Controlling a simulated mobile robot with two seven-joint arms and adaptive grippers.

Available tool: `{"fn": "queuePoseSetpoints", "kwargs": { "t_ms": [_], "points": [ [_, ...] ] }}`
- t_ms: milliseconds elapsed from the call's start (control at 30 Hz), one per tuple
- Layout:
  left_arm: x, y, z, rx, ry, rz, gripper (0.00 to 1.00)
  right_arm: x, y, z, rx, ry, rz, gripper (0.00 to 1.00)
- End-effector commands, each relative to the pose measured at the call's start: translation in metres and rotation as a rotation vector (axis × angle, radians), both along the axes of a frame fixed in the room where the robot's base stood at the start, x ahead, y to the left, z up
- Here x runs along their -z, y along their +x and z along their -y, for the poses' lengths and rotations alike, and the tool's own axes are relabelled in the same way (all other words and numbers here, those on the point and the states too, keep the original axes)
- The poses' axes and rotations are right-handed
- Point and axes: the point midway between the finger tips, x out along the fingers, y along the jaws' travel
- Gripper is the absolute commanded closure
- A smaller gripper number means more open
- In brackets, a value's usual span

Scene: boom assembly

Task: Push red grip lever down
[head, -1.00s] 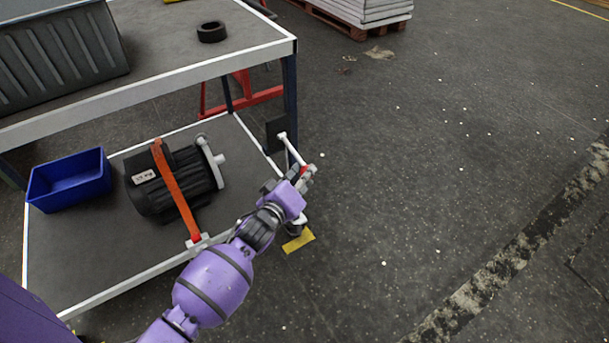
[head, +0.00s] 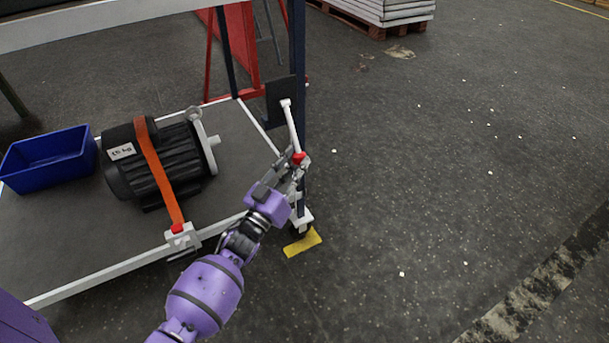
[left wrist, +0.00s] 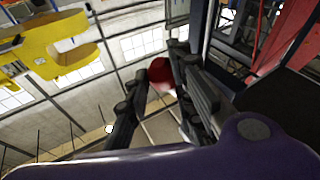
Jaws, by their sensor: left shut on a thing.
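The lever is a pale bar (head: 292,127) at the cart's right corner post, with a red grip (head: 299,158) at its near, lower end in the head view. My left gripper (head: 291,173) is at this red end, coming from the lower left. In the left wrist view the red grip (left wrist: 162,72) shows between the two dark fingers of my left gripper (left wrist: 158,90), which is shut on it. The fingers hide part of the grip. My right gripper is not in view.
A dark motor (head: 165,160) under an orange strap (head: 160,175) lies on the cart's lower shelf (head: 236,150), beside a blue bin (head: 50,160). A dark blue post (head: 298,60) stands close behind the lever. Yellow floor tape (head: 302,243) lies below. The floor at right is clear.

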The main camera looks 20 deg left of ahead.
Motion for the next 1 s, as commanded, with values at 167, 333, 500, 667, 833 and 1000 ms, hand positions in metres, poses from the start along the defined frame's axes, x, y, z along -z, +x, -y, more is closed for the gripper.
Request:
{"fn": "queuePoseSetpoints", "kwargs": {
  "t_ms": [167, 333, 500, 667, 833, 1000],
  "points": [
    [0.023, 0.010, -0.011, 0.003, 0.104, 0.059, 1.00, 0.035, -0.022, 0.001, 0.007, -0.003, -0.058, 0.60],
    [0.026, 0.017, -0.021, 0.002, 0.168, 0.111, 1.00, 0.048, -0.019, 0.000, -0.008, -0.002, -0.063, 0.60],
    [0.026, 0.022, -0.026, 0.000, 0.206, 0.140, 1.00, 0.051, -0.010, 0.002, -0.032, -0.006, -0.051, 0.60],
    [0.026, 0.023, -0.029, 0.001, 0.221, 0.152, 1.00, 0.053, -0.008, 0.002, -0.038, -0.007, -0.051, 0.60],
    [0.025, 0.023, -0.030, 0.000, 0.224, 0.153, 1.00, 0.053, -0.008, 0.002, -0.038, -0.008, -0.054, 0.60],
    [0.025, 0.023, -0.030, -0.001, 0.223, 0.153, 1.00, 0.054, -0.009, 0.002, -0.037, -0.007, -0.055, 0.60]
  ]
}}
